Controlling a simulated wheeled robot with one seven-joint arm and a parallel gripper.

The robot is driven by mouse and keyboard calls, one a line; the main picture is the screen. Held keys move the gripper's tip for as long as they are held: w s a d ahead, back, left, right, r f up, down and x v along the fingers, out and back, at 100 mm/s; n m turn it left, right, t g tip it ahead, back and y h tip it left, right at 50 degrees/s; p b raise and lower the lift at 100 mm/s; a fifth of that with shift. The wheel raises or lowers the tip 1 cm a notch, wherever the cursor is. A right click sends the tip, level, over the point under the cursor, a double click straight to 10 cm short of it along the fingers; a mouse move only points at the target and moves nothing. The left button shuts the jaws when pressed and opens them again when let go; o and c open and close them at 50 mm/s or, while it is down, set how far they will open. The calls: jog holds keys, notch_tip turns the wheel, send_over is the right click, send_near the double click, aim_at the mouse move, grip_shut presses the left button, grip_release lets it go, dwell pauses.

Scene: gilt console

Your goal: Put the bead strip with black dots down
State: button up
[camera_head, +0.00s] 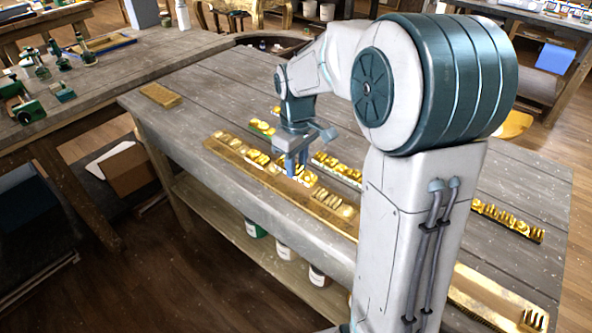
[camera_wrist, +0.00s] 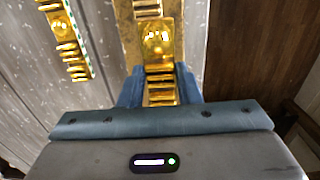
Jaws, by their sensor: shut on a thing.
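My gripper (camera_head: 290,168) points down over the long wooden board (camera_head: 225,147) near the table's front edge. In the wrist view its blue fingers (camera_wrist: 160,88) are shut on a gold bead strip (camera_wrist: 158,42), which has a round boss and ribbed parts. The held strip is in line with the board, at or just above it; I cannot tell whether it touches. No black dots can be made out on its visible face. Gold pieces (camera_head: 330,198) show on the board beside the fingers in the head view.
Another gold strip (camera_wrist: 66,42) with a green-and-white edge lies left in the wrist view. More gold strips (camera_head: 508,220) lie farther back on the grey table (camera_head: 215,95). A small wooden block (camera_head: 160,95) sits at the far left corner. Grey tabletop is bare between them.

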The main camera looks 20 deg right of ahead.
aim_at(296, 184)
jog(key=shift+w+d+f, duration=0.1)
jog(key=shift+w+f, duration=0.3)
jog(key=shift+w, duration=0.3)
jog(key=shift+f, duration=2.05)
jog(key=shift+f, duration=0.2)
jog(key=o, duration=1)
jog(key=shift+r, duration=0.15)
